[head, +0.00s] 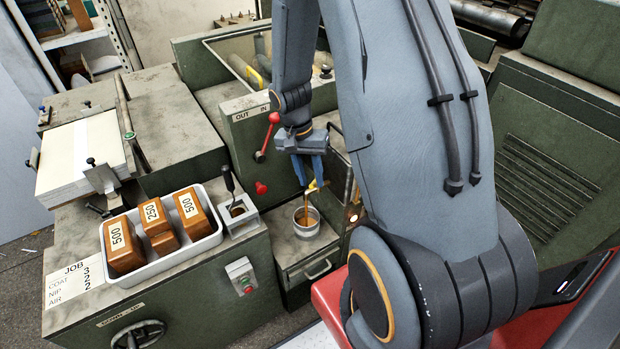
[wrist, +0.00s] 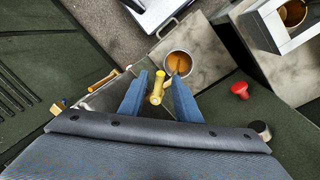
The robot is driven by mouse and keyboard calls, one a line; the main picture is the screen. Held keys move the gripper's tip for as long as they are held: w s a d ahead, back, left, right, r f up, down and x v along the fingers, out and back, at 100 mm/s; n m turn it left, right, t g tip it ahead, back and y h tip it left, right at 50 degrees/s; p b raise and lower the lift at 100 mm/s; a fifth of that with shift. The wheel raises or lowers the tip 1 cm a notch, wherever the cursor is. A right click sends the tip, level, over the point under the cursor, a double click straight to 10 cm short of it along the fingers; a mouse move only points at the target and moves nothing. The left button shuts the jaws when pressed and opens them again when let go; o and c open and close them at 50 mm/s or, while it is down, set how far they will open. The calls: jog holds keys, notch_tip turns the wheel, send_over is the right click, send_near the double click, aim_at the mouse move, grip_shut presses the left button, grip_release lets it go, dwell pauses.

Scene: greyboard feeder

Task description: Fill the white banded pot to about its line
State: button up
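The pot (head: 307,229) is a small pale, greyish round pot on the ledge below the yellow tap (head: 314,187). A thin brown stream runs from the tap into it. In the wrist view the pot (wrist: 168,53) holds brown liquid below its rim; its line cannot be made out. My gripper (head: 309,177) is just above the tap, pointing down. In the wrist view my gripper's (wrist: 159,80) blue fingers are spread either side of the yellow tap handle (wrist: 156,88), with visible gaps. The tap's exact setting is hard to tell.
A white tray (head: 158,270) with brown numbered blocks (head: 160,228) stands left. A square holder (head: 238,216) with brown contents and a dark-handled tool stands between tray and pot.

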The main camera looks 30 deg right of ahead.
jog(key=shift+s+d+f, duration=0.1)
jog(key=shift+f, duration=0.6)
jog(key=shift+c, duration=0.2)
grip_shut()
jog(key=shift+s+n, duration=0.1)
jog(key=shift+n, duration=0.2)
jog(key=shift+s+d+n+t+h+b, duration=0.15)
jog(key=shift+s+d+n+t+b, duration=0.35)
jog(key=shift+n, duration=1.2)
jog(key=shift+s+d+n+t+h+b, duration=0.15)
jog(key=shift+d+n+b, duration=0.55)
jog(key=shift+n, duration=1)
jog(key=shift+s+d+n+t+h+b, duration=0.1)
jog(key=shift+s+d+n+t+b, duration=0.25)
jog(key=shift+d+n, duration=0.95)
jog(key=shift+w+a+n, duration=0.1)
jog(key=shift+a+n, duration=0.35)
jog(key=shift+n, duration=0.05)
